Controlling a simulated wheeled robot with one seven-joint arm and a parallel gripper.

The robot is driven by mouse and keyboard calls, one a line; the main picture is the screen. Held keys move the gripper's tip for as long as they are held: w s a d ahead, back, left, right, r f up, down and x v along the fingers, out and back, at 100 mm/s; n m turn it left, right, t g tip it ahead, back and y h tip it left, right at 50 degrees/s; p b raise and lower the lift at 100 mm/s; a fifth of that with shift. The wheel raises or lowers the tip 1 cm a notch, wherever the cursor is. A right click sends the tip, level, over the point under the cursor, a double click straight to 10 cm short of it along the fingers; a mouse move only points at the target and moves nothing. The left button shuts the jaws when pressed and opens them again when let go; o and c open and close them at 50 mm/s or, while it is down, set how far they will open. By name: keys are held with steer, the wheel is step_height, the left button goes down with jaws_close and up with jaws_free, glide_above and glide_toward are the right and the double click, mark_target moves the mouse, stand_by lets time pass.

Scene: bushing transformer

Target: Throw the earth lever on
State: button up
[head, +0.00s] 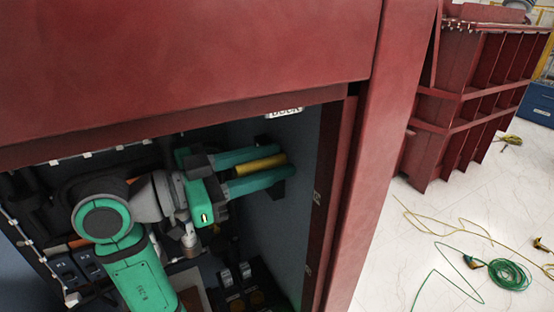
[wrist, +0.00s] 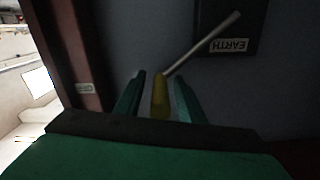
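The earth lever shows in the wrist view as a pale metal rod (wrist: 205,42) with a yellow handle (wrist: 160,98) at its near end. The rod slants up to the right, towards a dark box with an upside-down "EARTH" label (wrist: 229,45). My gripper (wrist: 159,88) has one finger on each side of the yellow handle, with narrow gaps showing between handle and fingers. In the head view my gripper (head: 272,168) is inside the cabinet, with the yellow handle (head: 258,165) lying between its green fingers. The rod is hidden there.
The red cabinet frame (head: 363,150) borders the opening closely on the right and above my gripper. Dark switches (head: 235,275) sit below it. Outside, green cable coils (head: 508,274) and a ribbed red tank (head: 475,95) stand on the pale floor.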

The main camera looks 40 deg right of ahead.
steer(key=shift+x, duration=0.75)
steer(key=shift+w, duration=0.1)
steer(key=shift+c, duration=0.6)
jaws_close()
